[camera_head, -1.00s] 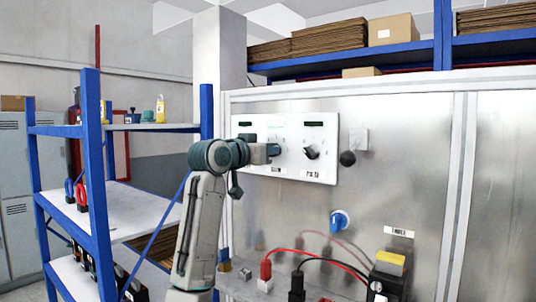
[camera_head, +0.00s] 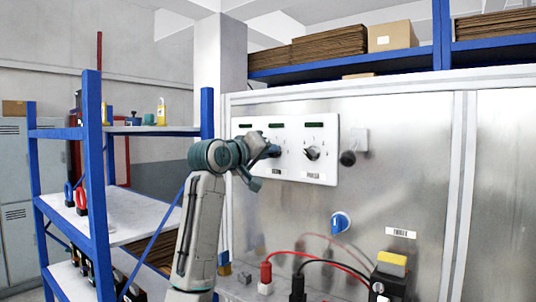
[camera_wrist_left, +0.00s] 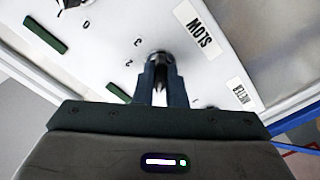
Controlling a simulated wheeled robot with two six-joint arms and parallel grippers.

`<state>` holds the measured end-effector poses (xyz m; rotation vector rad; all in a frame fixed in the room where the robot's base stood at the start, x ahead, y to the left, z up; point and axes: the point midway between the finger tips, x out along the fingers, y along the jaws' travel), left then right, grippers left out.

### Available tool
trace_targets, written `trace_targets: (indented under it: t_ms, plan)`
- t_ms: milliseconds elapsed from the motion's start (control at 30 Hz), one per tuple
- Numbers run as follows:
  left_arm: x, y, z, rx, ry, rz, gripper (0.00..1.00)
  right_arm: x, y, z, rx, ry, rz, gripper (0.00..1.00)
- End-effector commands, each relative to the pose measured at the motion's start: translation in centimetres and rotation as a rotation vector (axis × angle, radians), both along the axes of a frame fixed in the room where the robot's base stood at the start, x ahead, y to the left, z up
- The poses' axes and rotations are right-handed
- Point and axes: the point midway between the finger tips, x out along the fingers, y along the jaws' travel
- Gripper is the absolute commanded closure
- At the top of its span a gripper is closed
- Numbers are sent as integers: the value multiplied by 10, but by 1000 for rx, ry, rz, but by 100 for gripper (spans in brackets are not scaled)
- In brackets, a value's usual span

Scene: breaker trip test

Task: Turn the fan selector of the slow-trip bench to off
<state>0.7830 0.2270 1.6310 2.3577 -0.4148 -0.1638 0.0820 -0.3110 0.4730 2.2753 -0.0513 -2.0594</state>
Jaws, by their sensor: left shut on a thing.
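The white selector panel (camera_head: 328,130) is fixed to the metal bench back. My left gripper (camera_head: 268,150) reaches it from the left and is shut on the dark fan selector knob (camera_wrist_left: 160,57) above the label SLOW (camera_wrist_left: 203,35). In the left wrist view its fingers (camera_wrist_left: 161,82) sit on either side of the knob, with the digits 0, 3, 2 and 1 around it, seen upside down. The fingers hide much of the knob, so I cannot tell which mark it points to. My right gripper is not in view.
A second dark knob (camera_head: 312,153) is to the right on the same panel. A grey box with a black knob (camera_head: 348,158), a blue knob (camera_head: 341,222) and red and black cables (camera_head: 318,254) are near. A blue-posted shelf (camera_head: 95,180) stands left of my arm.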

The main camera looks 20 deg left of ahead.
Motion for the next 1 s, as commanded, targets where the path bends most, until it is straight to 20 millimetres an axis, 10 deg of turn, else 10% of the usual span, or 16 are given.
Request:
trace_targets:
  t_ms: [633,733,1000]
  plan:
    - [1,0,-3,-44,23,-2,100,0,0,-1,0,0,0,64]
    - [1,0,-3,-44,22,-1,69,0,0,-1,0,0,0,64]
    - [0,0,-1,-43,18,-1,67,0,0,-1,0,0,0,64]
